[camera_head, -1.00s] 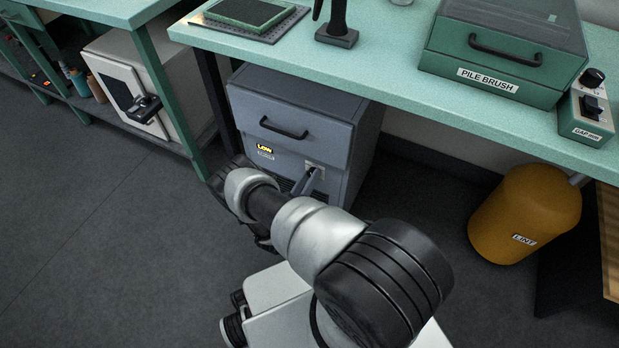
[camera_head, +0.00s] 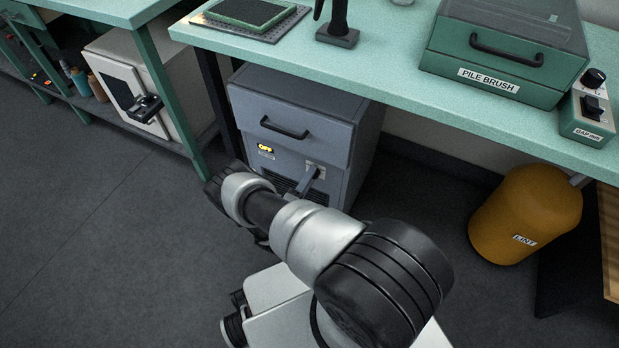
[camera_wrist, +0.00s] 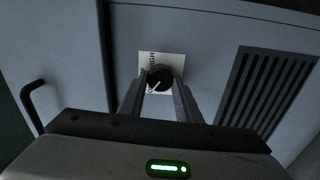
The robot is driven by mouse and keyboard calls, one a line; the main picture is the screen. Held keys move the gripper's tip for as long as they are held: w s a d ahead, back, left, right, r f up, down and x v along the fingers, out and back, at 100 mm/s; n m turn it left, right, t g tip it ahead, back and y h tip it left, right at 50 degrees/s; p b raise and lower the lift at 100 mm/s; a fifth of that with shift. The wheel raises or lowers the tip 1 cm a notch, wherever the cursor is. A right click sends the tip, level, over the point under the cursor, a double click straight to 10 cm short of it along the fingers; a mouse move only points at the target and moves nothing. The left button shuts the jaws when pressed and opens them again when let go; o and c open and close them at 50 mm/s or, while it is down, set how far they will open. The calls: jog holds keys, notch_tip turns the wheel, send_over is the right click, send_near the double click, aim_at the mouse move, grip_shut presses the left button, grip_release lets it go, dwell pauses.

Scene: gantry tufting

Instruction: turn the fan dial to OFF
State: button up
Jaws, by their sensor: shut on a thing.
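The fan unit is a grey cabinet (camera_head: 285,135) under the green bench. The fan dial (camera_wrist: 160,78) is a round black knob with a white pointer line, set on a white plate (camera_wrist: 148,60) marked HIGH. In the wrist view the pointer slants toward the lower left. My gripper (camera_wrist: 162,84) is shut on the dial, a finger at each side. In the head view my gripper (camera_head: 312,175) reaches the cabinet front, and the dial is mostly hidden there.
Black vent slots (camera_wrist: 267,95) lie beside the dial. A drawer handle (camera_head: 284,129) sits above it. The bench top (camera_head: 390,85) overhangs the cabinet. A yellow LINT bin (camera_head: 524,215) stands to the right. The floor (camera_head: 90,220) at left is clear.

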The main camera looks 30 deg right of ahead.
jog(key=shift+w+d+n, duration=0.1)
jog(key=shift+n, duration=0.4)
jog(key=o, duration=1.1)
jog(key=shift+c, duration=0.2)
